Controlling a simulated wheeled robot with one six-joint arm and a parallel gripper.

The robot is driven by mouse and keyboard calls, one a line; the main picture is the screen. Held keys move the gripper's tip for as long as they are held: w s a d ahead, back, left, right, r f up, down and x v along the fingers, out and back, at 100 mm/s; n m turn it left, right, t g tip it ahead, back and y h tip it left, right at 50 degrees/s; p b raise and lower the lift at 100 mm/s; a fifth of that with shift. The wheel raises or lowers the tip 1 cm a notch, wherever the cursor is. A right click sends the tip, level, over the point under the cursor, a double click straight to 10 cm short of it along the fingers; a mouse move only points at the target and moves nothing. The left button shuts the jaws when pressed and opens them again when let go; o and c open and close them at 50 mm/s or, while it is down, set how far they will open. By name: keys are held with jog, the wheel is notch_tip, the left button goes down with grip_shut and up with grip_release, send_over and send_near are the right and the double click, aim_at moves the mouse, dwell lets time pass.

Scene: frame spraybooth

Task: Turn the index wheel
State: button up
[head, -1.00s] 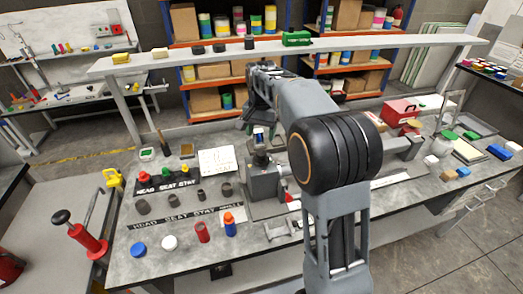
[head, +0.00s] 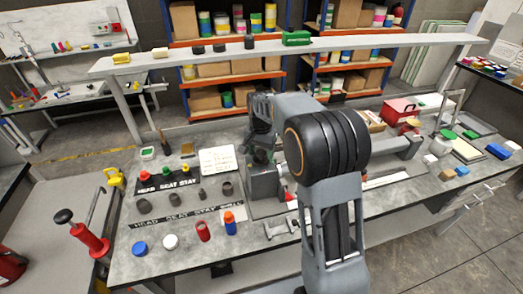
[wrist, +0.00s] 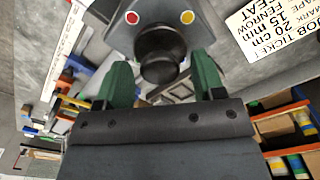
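A grey fixture (head: 264,184) stands on the bench, left of my arm's elbow in the head view. The wrist view shows a dark round knob (wrist: 162,70), which looks like the index wheel, on a grey housing (wrist: 192,45) with a red and a yellow dot. My gripper (wrist: 162,84) has two green fingers, one on each side of the knob. There is a visible gap on both sides, so it is open and holds nothing. In the head view my gripper (head: 262,152) is over the fixture and hides its top.
A white job ticket card (head: 217,160) stands left of the fixture. Dark cups, a black label strip (head: 180,213), and red and blue pieces lie at the left. A red box (head: 400,110) stands at the right. A shelf beam (head: 340,42) runs behind.

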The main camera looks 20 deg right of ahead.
jog(key=c, duration=0.8)
jog(key=shift+c, duration=0.2)
jog(key=n, duration=0.9)
jog(key=shift+n+b, duration=0.3)
jog(key=shift+b, duration=0.05)
jog(key=n, duration=1)
jog(key=shift+r, duration=0.1)
